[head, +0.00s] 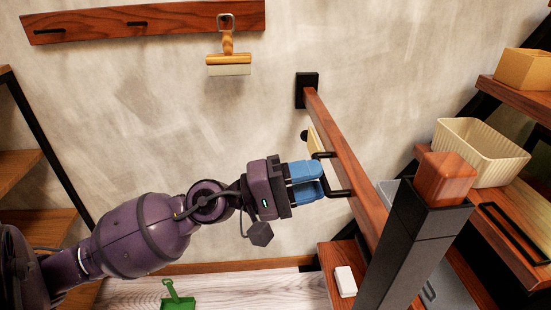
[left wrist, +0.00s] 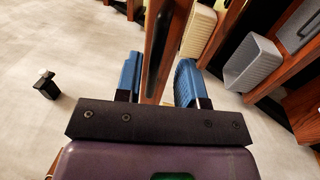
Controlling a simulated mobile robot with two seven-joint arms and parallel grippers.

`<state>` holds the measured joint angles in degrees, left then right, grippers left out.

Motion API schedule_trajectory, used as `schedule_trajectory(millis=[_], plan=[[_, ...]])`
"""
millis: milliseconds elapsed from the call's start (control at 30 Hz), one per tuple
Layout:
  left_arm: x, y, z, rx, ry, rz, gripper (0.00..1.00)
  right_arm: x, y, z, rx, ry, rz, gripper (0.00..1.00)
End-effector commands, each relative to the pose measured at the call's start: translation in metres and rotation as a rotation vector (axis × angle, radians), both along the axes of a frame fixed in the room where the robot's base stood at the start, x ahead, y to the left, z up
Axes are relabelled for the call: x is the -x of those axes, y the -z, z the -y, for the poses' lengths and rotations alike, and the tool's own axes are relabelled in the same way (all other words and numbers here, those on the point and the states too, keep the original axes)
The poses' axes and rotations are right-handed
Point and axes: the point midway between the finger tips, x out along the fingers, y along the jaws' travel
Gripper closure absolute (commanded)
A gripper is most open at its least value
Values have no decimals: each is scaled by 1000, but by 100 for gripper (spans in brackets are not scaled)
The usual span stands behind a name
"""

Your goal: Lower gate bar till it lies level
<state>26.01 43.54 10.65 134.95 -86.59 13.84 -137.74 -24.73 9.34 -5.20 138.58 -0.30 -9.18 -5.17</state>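The gate bar (head: 345,160) is a long reddish-brown wooden beam. In the head view it runs from a black bracket (head: 307,90) on the wall toward a dark post (head: 415,240) with a wooden cap, which hides its near end. I cannot tell how level it lies. A black handle (head: 338,192) sticks out from its left side. My left gripper (head: 318,179), with blue fingers, is at this handle, its fingers apart. In the left wrist view the gripper (left wrist: 159,82) also shows a wide gap, with the bar (left wrist: 163,40) seen between the fingers. My right gripper is out of view.
Wooden shelves at the right hold a cream ribbed bin (head: 480,150) and a tan box (head: 523,70). A brush (head: 228,65) hangs from a wall rail (head: 150,20). A green dustpan (head: 178,300) and a white block (head: 345,281) lie lower down.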

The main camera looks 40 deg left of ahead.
Motion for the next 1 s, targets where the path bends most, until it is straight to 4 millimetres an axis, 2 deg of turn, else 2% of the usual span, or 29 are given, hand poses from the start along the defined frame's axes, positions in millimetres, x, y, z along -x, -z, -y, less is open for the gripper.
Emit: schedule_trajectory(millis=[33,600,1000], plan=[[6,11,-4,-2,0,-14,64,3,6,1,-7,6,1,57],[58,17,-49,-1,-3,-5,64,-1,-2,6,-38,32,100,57],[67,19,-56,-4,2,-4,64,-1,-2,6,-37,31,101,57]])
